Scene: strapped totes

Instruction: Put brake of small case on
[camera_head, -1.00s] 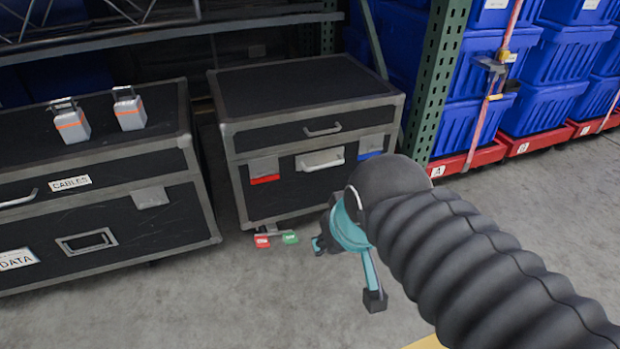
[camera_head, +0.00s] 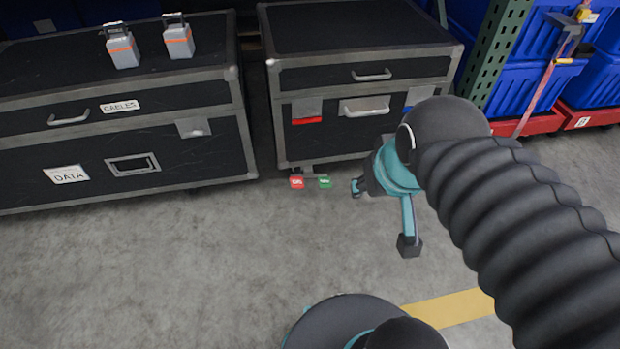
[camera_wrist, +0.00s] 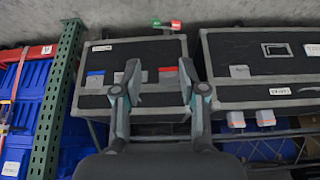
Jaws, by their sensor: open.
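The small case (camera_head: 330,134) is a black box with grey edges at the centre top of the head view. It also shows in the wrist view (camera_wrist: 150,48), upside down. At its lower front edge, near the floor, are a red pedal (camera_head: 297,182) and a green pedal (camera_head: 325,182) side by side. They also show in the wrist view as a red tab (camera_wrist: 157,23) and a green tab (camera_wrist: 176,25). My gripper (camera_head: 383,216) is open and empty, to the right of the pedals and apart from them. Its fingers (camera_wrist: 160,76) overlap the case front in the wrist view.
A larger black case (camera_head: 110,150) labelled CABLES and DATA stands on the left, with two grey-orange boxes (camera_head: 150,42) on top. A green rack post (camera_head: 498,55) and blue totes (camera_head: 525,85) on red bases are at right. The concrete floor in front is clear.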

